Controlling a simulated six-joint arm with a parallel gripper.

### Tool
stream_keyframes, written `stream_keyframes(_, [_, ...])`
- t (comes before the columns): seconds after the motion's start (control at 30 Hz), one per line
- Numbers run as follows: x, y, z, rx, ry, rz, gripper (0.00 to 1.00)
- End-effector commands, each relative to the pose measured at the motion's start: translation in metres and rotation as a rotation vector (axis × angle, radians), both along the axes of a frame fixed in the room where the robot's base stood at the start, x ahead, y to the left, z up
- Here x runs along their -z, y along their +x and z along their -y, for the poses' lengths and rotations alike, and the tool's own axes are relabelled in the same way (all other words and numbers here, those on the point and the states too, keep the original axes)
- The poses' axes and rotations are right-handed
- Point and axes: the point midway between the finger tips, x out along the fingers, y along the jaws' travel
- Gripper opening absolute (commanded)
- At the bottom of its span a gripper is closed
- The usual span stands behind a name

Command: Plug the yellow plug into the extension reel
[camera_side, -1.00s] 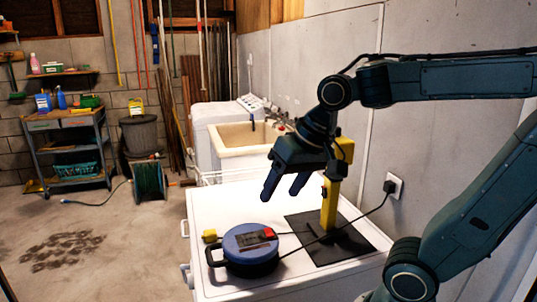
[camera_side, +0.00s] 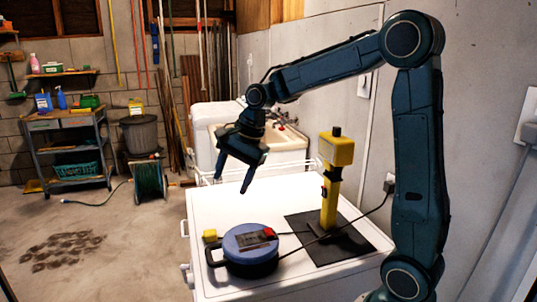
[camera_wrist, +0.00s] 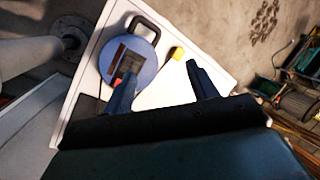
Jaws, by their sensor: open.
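The yellow plug (camera_side: 210,236) lies on the white worktop, close to the left of the blue extension reel (camera_side: 244,242). The reel lies flat with its black handle toward the left and a dark panel with a red part on top. In the wrist view the yellow plug (camera_wrist: 178,53) is beside the reel (camera_wrist: 145,58), apart from it. My gripper (camera_side: 232,182) is open and empty, pointing down above the worktop, behind the reel in the side view. In the wrist view its two fingers (camera_wrist: 158,82) spread apart with nothing between them; one finger overlaps the reel's edge.
A yellow post (camera_side: 330,190) stands on a black mat (camera_side: 368,240) at the right of the worktop (camera_side: 215,205). A dark cable runs from the reel to the wall outlet. A sink (camera_side: 285,140) is behind. The worktop's left rear is clear.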

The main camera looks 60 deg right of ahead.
Motion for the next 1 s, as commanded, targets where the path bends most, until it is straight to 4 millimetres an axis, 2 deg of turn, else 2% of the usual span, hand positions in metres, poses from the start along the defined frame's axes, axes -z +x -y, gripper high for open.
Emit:
stream_keyframes(0.2, [0.026, 0.030, 0.024, 0.218, 0.107, -0.057, 0.58])
stream_keyframes(0.5, [0.067, 0.064, 0.058, 0.513, 0.251, -0.138, 0.58])
stream_keyframes(0.8, [0.099, 0.082, 0.082, 0.725, 0.352, -0.202, 0.58])
stream_keyframes(1.0, [0.106, 0.086, 0.087, 0.768, 0.374, -0.215, 0.58])
